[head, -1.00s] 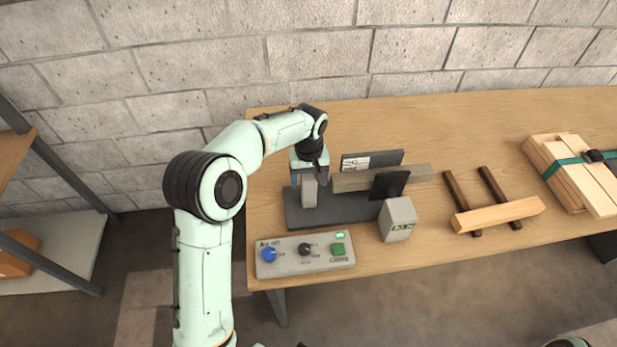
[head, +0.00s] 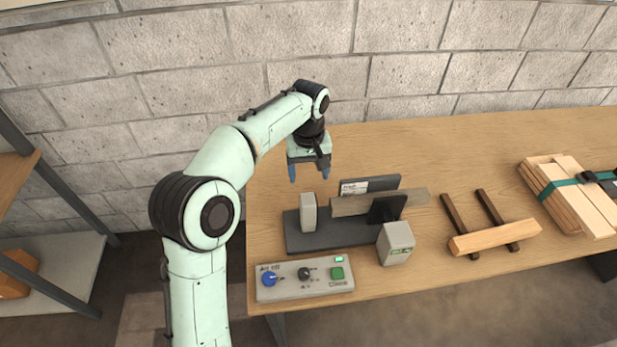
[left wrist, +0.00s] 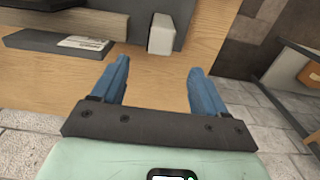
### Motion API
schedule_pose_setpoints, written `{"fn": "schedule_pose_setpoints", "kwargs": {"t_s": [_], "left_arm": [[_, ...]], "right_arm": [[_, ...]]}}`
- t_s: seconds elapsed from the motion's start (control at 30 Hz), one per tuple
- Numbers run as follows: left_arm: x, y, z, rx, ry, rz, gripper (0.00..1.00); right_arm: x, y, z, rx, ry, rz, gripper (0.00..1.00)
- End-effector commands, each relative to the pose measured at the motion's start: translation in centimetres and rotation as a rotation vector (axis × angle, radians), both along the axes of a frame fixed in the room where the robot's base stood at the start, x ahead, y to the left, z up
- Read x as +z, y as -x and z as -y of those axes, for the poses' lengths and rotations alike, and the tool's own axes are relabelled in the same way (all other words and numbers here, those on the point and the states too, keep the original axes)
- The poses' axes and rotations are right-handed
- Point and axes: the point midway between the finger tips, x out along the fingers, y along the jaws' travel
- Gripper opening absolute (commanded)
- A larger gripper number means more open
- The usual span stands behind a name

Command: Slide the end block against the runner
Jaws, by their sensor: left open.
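The end block (head: 308,213) is a light grey upright block on the left part of a dark base plate (head: 340,238). The runner (head: 375,203) is a grey-brown wooden bar to its right, and a small gap shows between the two. My left gripper (head: 309,174) is open and empty, raised above and behind the end block. In the left wrist view its blue fingers (left wrist: 158,85) are spread, with the end block (left wrist: 161,34) beyond them and not between them. My right gripper is out of view.
A dark upright plate with a white label (head: 370,185) stands behind the runner. A black plate (head: 387,208) and a grey box (head: 396,243) stand in front. A control panel (head: 305,279) lies at the front edge. Wooden pieces (head: 495,237) lie to the right.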

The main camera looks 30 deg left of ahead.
Motion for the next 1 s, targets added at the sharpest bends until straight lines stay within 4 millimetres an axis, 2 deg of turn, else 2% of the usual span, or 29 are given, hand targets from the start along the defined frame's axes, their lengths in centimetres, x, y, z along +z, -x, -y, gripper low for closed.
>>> {"fn": "schedule_pose_setpoints", "kwargs": {"t_s": [0.27,0.33,0.47,0.57,0.8,0.9,1.0], "left_arm": [[0.1,0.0,0.0,0.0,0.0,0.0,0.73],[0.1,0.0,0.0,-0.007,-0.001,-0.002,0.77],[-0.2,-0.3,0.4,-0.133,-0.017,-0.031,0.77],[-0.6,-0.8,1.0,-0.368,-0.042,-0.085,0.77],[-1.4,-2.2,2.6,-1.079,-0.072,-0.278,0.77],[-1.7,-2.6,3.0,-1.305,-0.063,-0.351,0.77],[-1.9,-2.9,3.3,-1.456,-0.051,-0.404,0.77]], "right_arm": [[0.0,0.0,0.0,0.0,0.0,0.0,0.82],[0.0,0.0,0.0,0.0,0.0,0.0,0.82],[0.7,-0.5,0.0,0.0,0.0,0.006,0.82],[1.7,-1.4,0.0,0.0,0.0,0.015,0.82],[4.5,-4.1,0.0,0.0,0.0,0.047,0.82],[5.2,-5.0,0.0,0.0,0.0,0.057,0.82],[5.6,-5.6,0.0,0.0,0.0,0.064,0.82]]}}
